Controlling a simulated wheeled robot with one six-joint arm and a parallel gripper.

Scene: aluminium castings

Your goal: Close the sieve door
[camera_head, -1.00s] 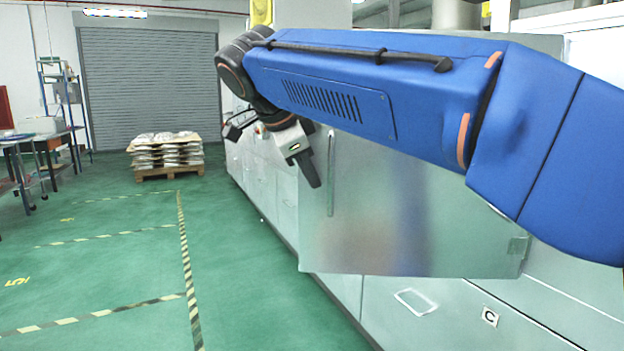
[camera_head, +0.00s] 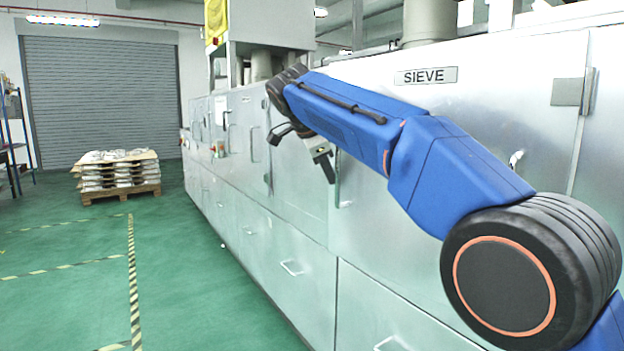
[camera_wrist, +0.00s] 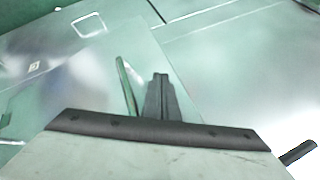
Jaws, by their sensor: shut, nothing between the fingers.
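The sieve door (camera_head: 370,225) is the large grey metal panel below the SIEVE sign (camera_head: 426,76) in the head view. It looks flush or nearly flush with the machine front; a small gap cannot be ruled out. Its upright handle (camera_head: 340,178) is near the left edge, its hinge (camera_head: 572,92) at the right. My gripper (camera_head: 327,172) is shut and empty, just left of the handle and in front of the door's free edge. In the wrist view my gripper (camera_wrist: 160,92) points at the panel (camera_wrist: 85,85), beside the handle (camera_wrist: 126,86). Contact cannot be told.
A row of metal cabinets (camera_head: 290,195) runs back on the left of the door. Drawer handles (camera_head: 292,268) stick out low down. A loaded pallet (camera_head: 118,172) stands far back. The green floor (camera_head: 70,300) on the left is clear.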

